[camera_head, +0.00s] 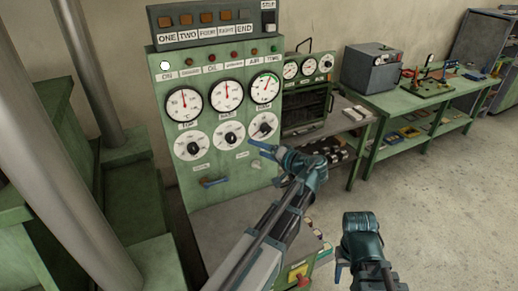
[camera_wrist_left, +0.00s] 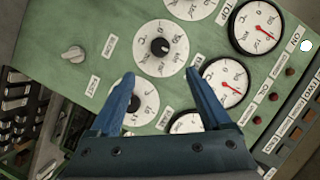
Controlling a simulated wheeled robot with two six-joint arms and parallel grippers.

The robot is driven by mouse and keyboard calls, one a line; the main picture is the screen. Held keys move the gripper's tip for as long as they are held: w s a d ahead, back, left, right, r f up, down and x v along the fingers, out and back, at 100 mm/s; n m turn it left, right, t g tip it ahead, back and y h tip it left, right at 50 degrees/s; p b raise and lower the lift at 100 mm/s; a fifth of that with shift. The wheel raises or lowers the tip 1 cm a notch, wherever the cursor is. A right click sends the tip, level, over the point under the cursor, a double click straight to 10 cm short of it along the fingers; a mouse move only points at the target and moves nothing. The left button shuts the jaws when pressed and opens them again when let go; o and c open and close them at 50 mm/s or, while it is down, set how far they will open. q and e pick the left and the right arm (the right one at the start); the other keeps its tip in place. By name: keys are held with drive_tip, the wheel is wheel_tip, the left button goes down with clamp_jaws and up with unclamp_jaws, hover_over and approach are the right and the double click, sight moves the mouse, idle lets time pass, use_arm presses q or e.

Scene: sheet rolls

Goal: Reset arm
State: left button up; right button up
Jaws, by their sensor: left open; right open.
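A green control panel (camera_head: 205,151) stands in the middle of the head view. It has three round gauges (camera_head: 227,95) and three dials with black knobs (camera_head: 231,139) below them. My left gripper (camera_head: 258,148) is in front of the panel, just below the right dial. In the left wrist view its two blue fingers (camera_wrist_left: 160,80) are apart with nothing between them; a dial (camera_wrist_left: 160,47) shows just beyond the tips. My right gripper (camera_head: 341,271) is low, right of my left arm, away from the panel; little of its fingers shows.
A top box with labelled buttons (camera_head: 215,20) sits on the panel. A small gauge unit (camera_head: 307,67) stands right of it. A green bench (camera_head: 425,100) with a grey box (camera_head: 371,68) runs along the wall. Large grey columns (camera_head: 60,150) stand left. The floor (camera_head: 450,200) at right is clear.

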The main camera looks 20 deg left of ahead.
use_arm(q)
drive_tip(key=shift+f, duration=0.1)
drive_tip(key=s+d+f+m+g+h+b, duration=0.5)
drive_tip(key=s+d+f+h, duration=0.8)
drive_tip(key=s+d+f, duration=1)
drive_tip(key=shift+d+f+m+g+b, duration=0.45)
drive_tip(key=shift+f+b, duration=0.3)
drive_tip(key=shift+b, duration=0.45)
